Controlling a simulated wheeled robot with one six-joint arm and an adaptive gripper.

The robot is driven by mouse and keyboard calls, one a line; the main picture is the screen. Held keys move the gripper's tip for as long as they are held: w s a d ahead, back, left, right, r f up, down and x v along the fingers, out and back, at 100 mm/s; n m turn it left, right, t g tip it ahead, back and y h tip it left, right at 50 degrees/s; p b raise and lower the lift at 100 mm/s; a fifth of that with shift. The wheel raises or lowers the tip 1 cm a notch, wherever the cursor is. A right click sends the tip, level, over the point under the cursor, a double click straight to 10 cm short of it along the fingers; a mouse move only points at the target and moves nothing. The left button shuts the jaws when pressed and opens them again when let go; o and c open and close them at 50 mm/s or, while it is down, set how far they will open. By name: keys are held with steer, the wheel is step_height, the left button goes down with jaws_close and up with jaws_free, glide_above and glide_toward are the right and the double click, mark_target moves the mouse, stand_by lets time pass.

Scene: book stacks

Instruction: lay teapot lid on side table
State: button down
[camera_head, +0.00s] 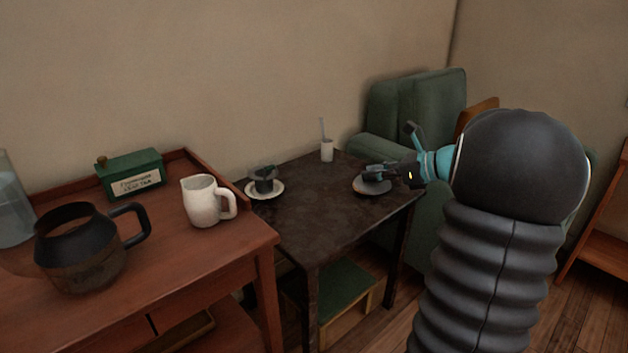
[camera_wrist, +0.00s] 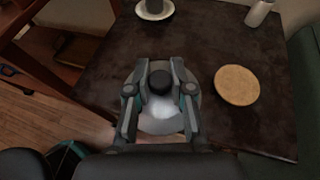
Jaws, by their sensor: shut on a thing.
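The teapot lid (camera_wrist: 160,120) is a pale, shiny disc with a black knob. In the wrist view my gripper (camera_wrist: 160,82) has its two fingers closed on either side of the knob. The lid is over the dark side table (camera_head: 318,218), near its right end in the head view, where the lid (camera_head: 371,188) shows as a flat disc under my gripper (camera_head: 372,174). It looks level and very low; I cannot tell whether it touches the tabletop.
A round cork coaster (camera_wrist: 237,85) lies beside the lid. A dark cup on a white saucer (camera_head: 264,190) and a small white cup with a straw (camera_head: 327,151) stand on the table. A green armchair (camera_head: 415,105) is behind. The table's middle is clear.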

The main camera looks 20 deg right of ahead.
steer(key=x, duration=0.4)
steer(key=d+f+x, duration=0.1)
steer(key=x, duration=0.4)
steer(key=d+x, duration=0.1)
steer(key=x, duration=0.3)
steer(key=shift+w+a+f, duration=0.2)
steer(key=shift+w+f, duration=0.15)
steer(key=shift+w, duration=0.1)
steer(key=shift+f+b, duration=0.3)
steer(key=shift+f, duration=1.8)
steer(key=shift+f, duration=0.2)
steer(key=c, duration=1)
jaws_free()
steer(key=shift+r, duration=0.15)
